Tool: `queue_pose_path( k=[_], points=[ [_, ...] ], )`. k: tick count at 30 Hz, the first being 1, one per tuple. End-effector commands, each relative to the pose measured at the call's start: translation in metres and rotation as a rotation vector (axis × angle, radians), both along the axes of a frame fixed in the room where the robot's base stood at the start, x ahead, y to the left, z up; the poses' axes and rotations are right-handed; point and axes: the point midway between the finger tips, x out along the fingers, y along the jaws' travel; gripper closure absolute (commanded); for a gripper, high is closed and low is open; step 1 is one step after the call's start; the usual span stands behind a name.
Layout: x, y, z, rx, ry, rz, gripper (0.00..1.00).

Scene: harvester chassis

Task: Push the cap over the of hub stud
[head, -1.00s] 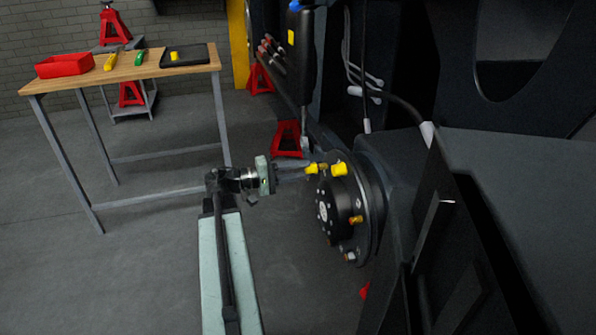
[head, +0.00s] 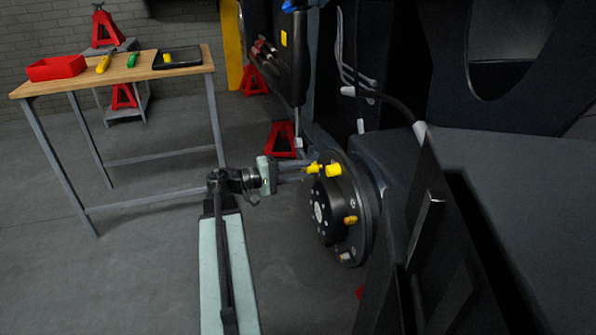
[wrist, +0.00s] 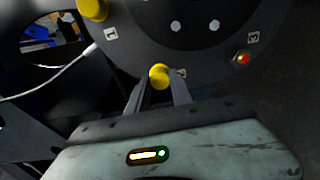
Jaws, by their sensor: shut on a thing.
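In the wrist view, the same cap (wrist: 158,76) sits between the two fingertips, against the hub face as seen from there. I cannot tell if it touches a stud; any stud behind it is hidden.
A workbench (head: 128,72) at the left carries a red bin (head: 55,68), a yellow tool, a green tool and a black tray (head: 177,59). The big dark chassis fills the right side.

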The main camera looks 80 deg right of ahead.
Motion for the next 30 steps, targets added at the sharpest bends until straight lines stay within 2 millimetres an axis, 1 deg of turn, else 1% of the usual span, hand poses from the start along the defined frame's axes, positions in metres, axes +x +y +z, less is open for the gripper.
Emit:
queue_pose_path(
  k=[13,21,22,24,30],
  points=[
    [-0.011,-0.006,0.0,0.0,0.0,0.002,0.96],
    [-0.012,-0.006,0.0,0.0,0.0,0.002,0.96],
    [-0.012,-0.006,0.0,0.0,0.0,0.002,0.66],
    [-0.012,-0.006,0.0,0.0,0.0,0.002,0.48],
    [-0.012,-0.006,0.0,0.0,0.0,0.002,0.48]
  ],
)
